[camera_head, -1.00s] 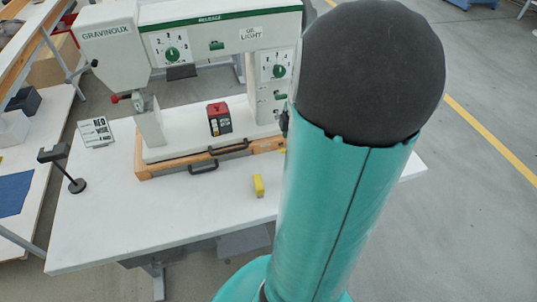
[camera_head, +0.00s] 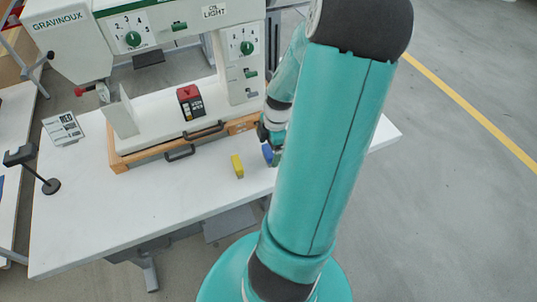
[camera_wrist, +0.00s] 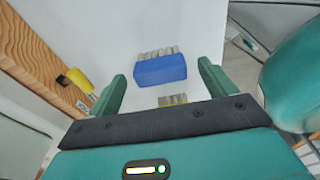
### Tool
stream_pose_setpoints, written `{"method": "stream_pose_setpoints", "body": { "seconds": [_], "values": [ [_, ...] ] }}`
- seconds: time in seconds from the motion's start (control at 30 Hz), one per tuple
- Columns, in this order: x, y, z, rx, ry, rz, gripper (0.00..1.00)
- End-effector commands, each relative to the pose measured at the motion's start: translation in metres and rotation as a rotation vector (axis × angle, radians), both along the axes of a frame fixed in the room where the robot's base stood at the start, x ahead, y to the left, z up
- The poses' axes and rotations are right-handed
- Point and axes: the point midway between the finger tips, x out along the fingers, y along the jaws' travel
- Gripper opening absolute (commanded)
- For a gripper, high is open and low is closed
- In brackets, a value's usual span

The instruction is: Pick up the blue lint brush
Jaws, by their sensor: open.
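The blue lint brush (camera_wrist: 160,70) lies on the white table, with pale bristles along its far edge in the wrist view. In the head view a small part of the brush (camera_head: 268,153) shows beside my arm; the rest is hidden. My gripper (camera_wrist: 160,84) is open in the wrist view, its two green fingers apart, one to each side of the brush. I cannot tell whether the fingers touch the table or how high they are above it. In the head view my gripper is mostly hidden behind my arm.
A red-and-black box (camera_head: 191,102) sits on the press. A black stand (camera_head: 40,175) is at the left.

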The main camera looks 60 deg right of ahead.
Motion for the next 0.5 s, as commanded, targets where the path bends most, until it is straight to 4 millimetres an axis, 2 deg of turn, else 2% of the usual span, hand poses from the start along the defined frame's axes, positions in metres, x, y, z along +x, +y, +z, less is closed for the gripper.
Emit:
{"method": "stream_pose_setpoints", "body": {
  "seconds": [0.1, 0.2, 0.43, 0.5],
  "values": [
    [0.001, 0.003, -0.018, 0.004, 0.001, 0.002, 0.84],
    [0.002, 0.003, -0.025, 0.001, 0.0, 0.001, 0.84],
    [0.002, 0.003, -0.026, 0.0, 0.0, 0.0, 0.84],
    [0.002, 0.003, -0.026, 0.0, 0.0, 0.0, 0.7]
  ]
}}
